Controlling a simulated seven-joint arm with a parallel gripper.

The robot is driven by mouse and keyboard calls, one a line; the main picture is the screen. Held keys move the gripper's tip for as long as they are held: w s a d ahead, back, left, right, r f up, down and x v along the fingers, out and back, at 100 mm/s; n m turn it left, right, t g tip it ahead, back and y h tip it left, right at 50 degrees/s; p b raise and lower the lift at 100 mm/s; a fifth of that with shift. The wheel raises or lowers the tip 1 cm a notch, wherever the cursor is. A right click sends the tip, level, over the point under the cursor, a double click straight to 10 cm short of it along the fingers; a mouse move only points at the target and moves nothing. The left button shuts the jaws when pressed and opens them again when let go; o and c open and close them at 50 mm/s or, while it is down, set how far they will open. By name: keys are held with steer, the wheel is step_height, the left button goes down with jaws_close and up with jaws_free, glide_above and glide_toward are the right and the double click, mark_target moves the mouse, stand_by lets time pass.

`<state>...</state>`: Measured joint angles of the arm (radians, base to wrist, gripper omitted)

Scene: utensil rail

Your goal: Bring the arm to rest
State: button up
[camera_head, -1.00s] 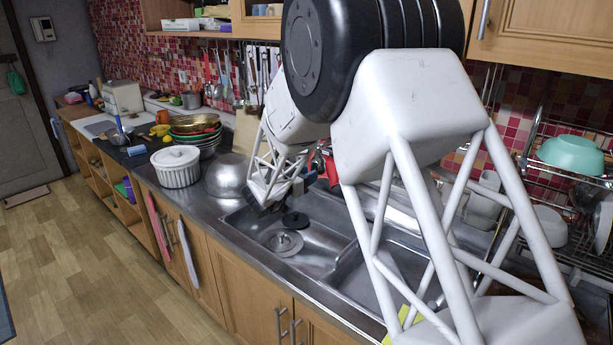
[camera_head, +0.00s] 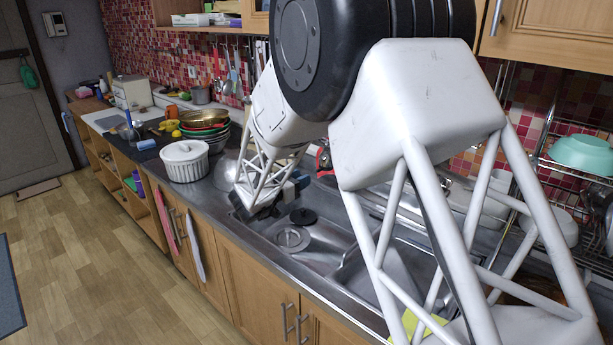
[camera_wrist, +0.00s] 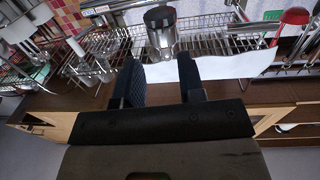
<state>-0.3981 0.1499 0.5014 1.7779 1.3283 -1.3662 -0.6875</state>
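My arm reaches over the counter in the head view, with its white lattice forearm above the sink (camera_head: 330,250). The far end of the arm is partly hidden behind its own links, near the left end of the sink. In the wrist view my gripper (camera_wrist: 160,85) shows two dark fingers standing apart, with a clear gap and nothing held between them. Beyond the fingers lie a white sheet (camera_wrist: 215,66) and a metal canister (camera_wrist: 160,30). Hanging utensils (camera_head: 228,75) show on the tiled wall in the head view.
A white ribbed pot (camera_head: 185,162) and stacked bowls (camera_head: 205,128) stand left of the arm. A dish rack with a turquoise bowl (camera_head: 582,154) is at right. A wire rack (camera_wrist: 95,60) and a red ladle (camera_wrist: 293,16) show in the wrist view.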

steer(key=shift+s+a, duration=0.35)
steer(key=shift+a, duration=0.05)
steer(key=s+d+r+n+t+y, duration=0.3)
steer(key=r+n+y, duration=0.1)
steer(key=r+y, duration=0.55)
steer(key=s+d+r+n+g+y, duration=0.25)
steer(key=s+y, duration=0.25)
steer(key=s, duration=0.5)
steer(key=s+d+f+n+g, duration=0.1)
steer(key=s+d+g, duration=0.2)
steer(key=s, duration=0.9)
steer(key=s+d+f+n+g, duration=0.1)
steer(key=s+d+g, duration=0.2)
steer(key=s, duration=0.9)
steer(key=s+d+f+n+g+h, duration=0.1)
steer(key=s+d+g, duration=0.2)
steer(key=s, duration=0.9)
steer(key=shift+s+d+f+g, duration=0.25)
steer(key=shift+d+f+g, duration=0.15)
steer(key=shift+d, duration=0.6)
